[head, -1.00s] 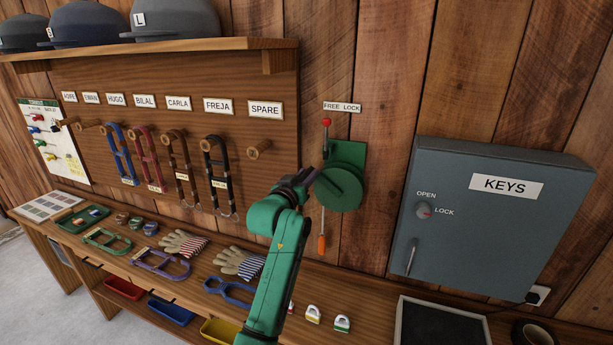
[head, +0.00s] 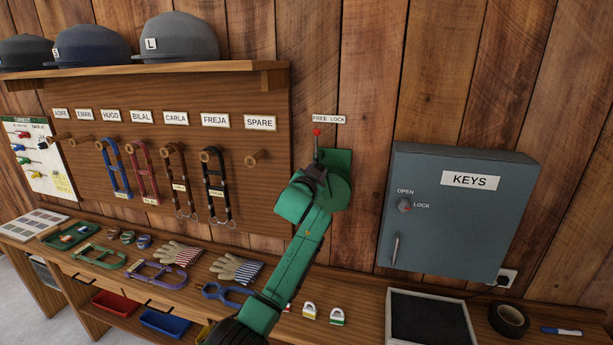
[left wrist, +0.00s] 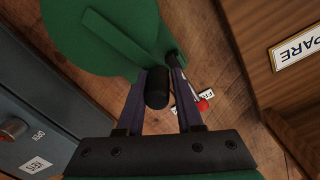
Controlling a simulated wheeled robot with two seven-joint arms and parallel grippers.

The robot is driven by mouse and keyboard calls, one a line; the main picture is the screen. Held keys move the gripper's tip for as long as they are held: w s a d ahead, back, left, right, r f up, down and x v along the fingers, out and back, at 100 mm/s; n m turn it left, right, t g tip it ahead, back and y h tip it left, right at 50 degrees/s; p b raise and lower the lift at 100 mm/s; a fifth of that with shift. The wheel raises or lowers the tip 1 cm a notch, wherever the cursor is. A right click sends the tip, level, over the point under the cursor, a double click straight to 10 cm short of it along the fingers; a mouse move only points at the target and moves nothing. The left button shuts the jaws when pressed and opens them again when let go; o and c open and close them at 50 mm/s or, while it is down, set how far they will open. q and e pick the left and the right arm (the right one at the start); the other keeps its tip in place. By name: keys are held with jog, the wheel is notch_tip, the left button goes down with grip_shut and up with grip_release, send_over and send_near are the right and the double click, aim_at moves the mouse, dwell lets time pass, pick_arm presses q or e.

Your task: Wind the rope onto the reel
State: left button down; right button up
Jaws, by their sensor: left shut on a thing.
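The green reel (head: 339,190) is fixed to the plank wall on a green backing plate and also fills the top of the left wrist view (left wrist: 100,25). Its black crank knob (left wrist: 157,88) sits between the fingers of my left gripper (left wrist: 158,80). In the head view my left gripper (head: 314,178) covers the reel's left side, shut on the knob. A lever with a red ball (head: 316,132) stands up beside the reel under the FREE LOCK label; the ball shows in the left wrist view (left wrist: 203,105). The rope is hidden now. My right gripper is out of view.
A grey KEYS cabinet (head: 458,215) is on the wall right of the reel. A peg board (head: 200,150) with hanging straps is on the left. The bench (head: 360,315) below holds gloves, padlocks and a dark framed tray (head: 430,318).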

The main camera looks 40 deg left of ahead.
aim_at(335, 174)
pick_arm(q)
jog(key=d+m, duration=0.1)
jog(key=m, duration=0.1)
jog(key=w+d+m, duration=0.1)
jog(key=d, duration=0.1)
jog(key=shift+w+d+m, duration=0.1)
jog(key=shift+d+m, duration=0.05)
jog(key=shift+m, duration=0.25)
jog(key=shift+w+d+f, duration=0.2)
jog(key=shift+d, duration=0.6)
jog(key=c, duration=0.7)
grip_release()
jog(key=shift+o, duration=0.5)
jog(key=shift+a+r, duration=0.1)
